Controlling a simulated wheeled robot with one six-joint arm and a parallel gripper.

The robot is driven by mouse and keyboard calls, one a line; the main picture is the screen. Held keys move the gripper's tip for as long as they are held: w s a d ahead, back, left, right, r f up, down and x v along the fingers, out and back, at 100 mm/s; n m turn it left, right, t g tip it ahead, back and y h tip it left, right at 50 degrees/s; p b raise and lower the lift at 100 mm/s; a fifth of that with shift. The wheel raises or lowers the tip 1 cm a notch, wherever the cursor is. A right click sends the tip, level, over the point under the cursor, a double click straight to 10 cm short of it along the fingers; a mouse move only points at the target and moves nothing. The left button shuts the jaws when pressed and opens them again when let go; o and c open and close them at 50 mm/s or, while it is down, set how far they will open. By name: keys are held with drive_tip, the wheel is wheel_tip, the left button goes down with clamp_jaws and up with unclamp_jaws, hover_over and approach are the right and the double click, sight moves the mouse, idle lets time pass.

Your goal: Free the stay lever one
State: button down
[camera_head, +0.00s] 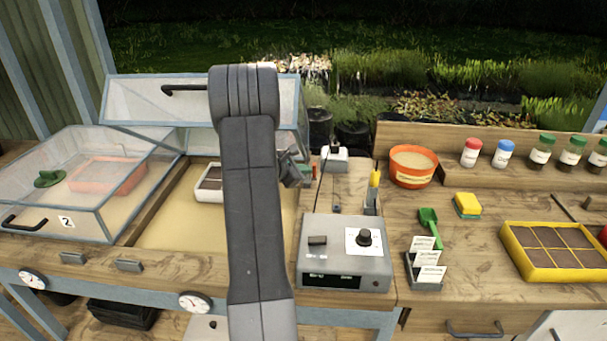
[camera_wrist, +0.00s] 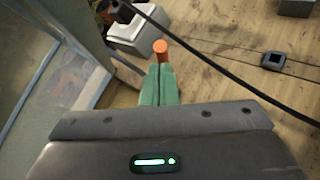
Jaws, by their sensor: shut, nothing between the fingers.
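An orange lever with a rounded end (camera_wrist: 161,49), which I take to be stay lever one, stands just beyond my fingertips in the wrist view. In the head view only a small orange bit (camera_head: 315,172) shows, beside the raised clear lid (camera_head: 150,103) of the open frame. My gripper (camera_wrist: 158,84) has green fingers pressed together, with nothing between them. Their tips are at or very close to the lever's lower part; I cannot tell whether they touch. In the head view my gripper (camera_head: 303,173) is partly hidden by my arm.
A white box (camera_wrist: 138,30) with a black plug and dark cable sits close behind the lever. The closed frame marked 2 (camera_head: 65,222) is at left. A grey control box (camera_head: 345,277) stands front centre. A white tray (camera_head: 208,196) lies in the open frame.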

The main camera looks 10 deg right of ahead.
drive_tip(key=shift+w+r, duration=0.15)
drive_tip(key=shift+r, duration=0.1)
drive_tip(key=w+a+b+v, duration=0.1)
drive_tip(key=b+v, duration=0.1)
drive_tip(key=v, duration=1.1)
wheel_tip(320, 180, down, 6)
drive_tip(key=w+a+n+g+h, duration=0.2)
drive_tip(key=h, duration=0.3)
drive_tip(key=p+x, duration=0.1)
drive_tip(key=x, duration=0.3)
drive_tip(key=p+x, duration=0.1)
drive_tip(key=x, duration=0.4)
drive_tip(key=r+p+x, duration=0.1)
drive_tip(key=x, duration=0.3)
drive_tip(key=shift+w+d, duration=0.15)
drive_tip(key=shift+d, duration=0.05)
